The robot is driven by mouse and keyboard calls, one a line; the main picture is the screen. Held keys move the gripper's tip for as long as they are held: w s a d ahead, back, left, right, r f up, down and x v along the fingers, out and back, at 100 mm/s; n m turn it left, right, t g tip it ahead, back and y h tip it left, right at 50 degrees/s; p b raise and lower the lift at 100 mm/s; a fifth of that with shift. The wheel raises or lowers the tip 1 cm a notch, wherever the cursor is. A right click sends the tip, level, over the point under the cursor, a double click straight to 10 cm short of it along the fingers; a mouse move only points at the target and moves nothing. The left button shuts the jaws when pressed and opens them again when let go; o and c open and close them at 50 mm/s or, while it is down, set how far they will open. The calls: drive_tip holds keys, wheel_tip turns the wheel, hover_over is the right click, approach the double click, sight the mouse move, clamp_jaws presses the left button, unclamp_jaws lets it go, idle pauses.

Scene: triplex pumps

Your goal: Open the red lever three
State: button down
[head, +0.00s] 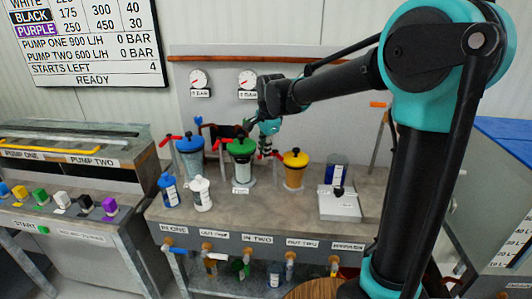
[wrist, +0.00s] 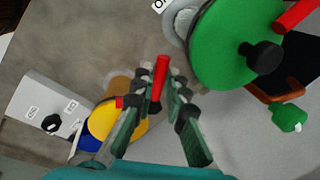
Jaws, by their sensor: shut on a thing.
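My gripper (head: 268,141) reaches down between the green-lidded vessel and the yellow-lidded vessel on the bench. In the wrist view, my gripper (wrist: 168,92) has its two dark green fingers closed around a red lever (wrist: 160,72), whose tip sticks out between the fingertips. In the head view this lever is mostly hidden by my gripper. Other red levers stand at the blue-lidded vessel (head: 169,140) and at the green-lidded vessel (head: 222,142). Part of another red lever (wrist: 295,15) shows at the top right of the wrist view. I cannot read a number on any lever.
The green lid (head: 240,146) and yellow lid (head: 295,158) flank my gripper closely. A blue lid (head: 190,144), two small bottles (head: 200,194) and a grey box (head: 340,205) stand on the bench. An orange-tipped post (head: 378,105) rises behind.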

drive_tip(key=shift+w+a+m, duration=0.1)
drive_tip(key=shift+w+m, duration=0.1)
drive_tip(key=shift+m, duration=0.3)
drive_tip(key=c, duration=1.5)
unclamp_jaws()
drive_tip(key=shift+c, duration=0.2)
wheel_tip(320, 180, up, 12)
drive_tip(key=s+d, duration=0.1)
drive_tip(key=s, duration=0.1)
drive_tip(key=shift+f, duration=0.15)
